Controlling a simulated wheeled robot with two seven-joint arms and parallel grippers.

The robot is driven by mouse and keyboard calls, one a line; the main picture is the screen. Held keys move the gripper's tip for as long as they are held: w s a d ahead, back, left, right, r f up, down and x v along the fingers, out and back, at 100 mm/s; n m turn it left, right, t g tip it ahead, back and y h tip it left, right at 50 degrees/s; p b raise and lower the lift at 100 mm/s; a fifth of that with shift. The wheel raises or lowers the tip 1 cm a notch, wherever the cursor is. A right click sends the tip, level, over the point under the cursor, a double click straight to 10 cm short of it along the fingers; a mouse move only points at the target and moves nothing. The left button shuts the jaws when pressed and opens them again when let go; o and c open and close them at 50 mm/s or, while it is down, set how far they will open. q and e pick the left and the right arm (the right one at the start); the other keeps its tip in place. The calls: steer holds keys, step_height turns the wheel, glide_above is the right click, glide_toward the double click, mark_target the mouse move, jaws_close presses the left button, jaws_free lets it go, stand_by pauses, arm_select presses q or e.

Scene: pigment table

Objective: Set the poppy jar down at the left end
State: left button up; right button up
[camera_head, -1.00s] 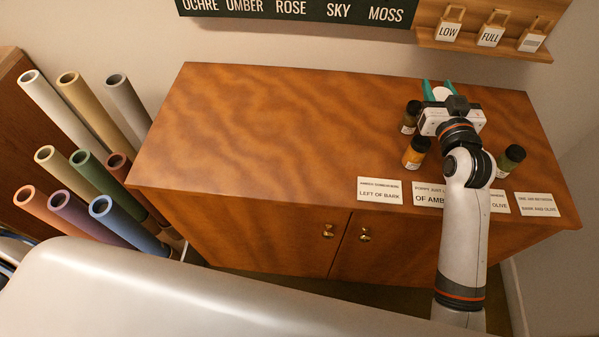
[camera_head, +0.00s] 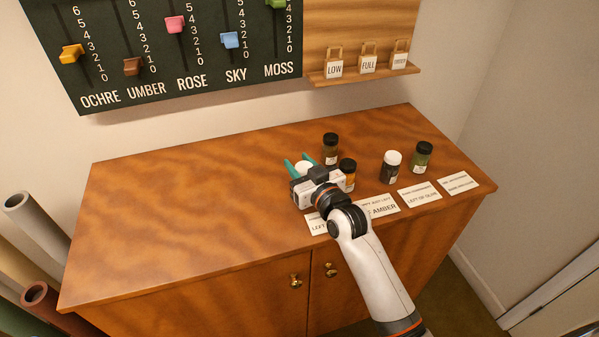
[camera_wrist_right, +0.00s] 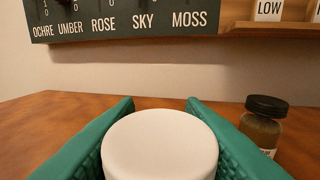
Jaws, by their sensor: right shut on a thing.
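My right gripper (camera_head: 297,160) is shut on a white-lidded jar (camera_head: 304,167). Only the lid shows; the jar's body, label and colour are hidden, so I cannot tell its pigment or whether its base touches the table. In the right wrist view the white lid (camera_wrist_right: 160,146) sits level between the teal fingers. The gripper is just left of a dark-lidded brown jar (camera_head: 330,150), which also shows at the right of the wrist view (camera_wrist_right: 262,128). An amber jar (camera_head: 348,173) stands just right of the gripper, partly covered by it. My left gripper is not in view.
Another white-lidded jar (camera_head: 390,168) and an olive-green jar (camera_head: 422,158) stand farther right. Several printed cards, one ending in AMBER (camera_head: 381,206), line the front edge. The left half of the cabinet top (camera_head: 190,200) is clear. A slider board (camera_head: 170,60) hangs behind.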

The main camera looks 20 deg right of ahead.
steer(key=shift+f, duration=0.9)
steer(key=shift+f, duration=0.15)
steer(key=o, duration=1)
steer(key=shift+o, duration=0.2)
steer(key=shift+r, duration=0.2)
steer(key=v, duration=1.2)
steer(key=shift+b, duration=0.35)
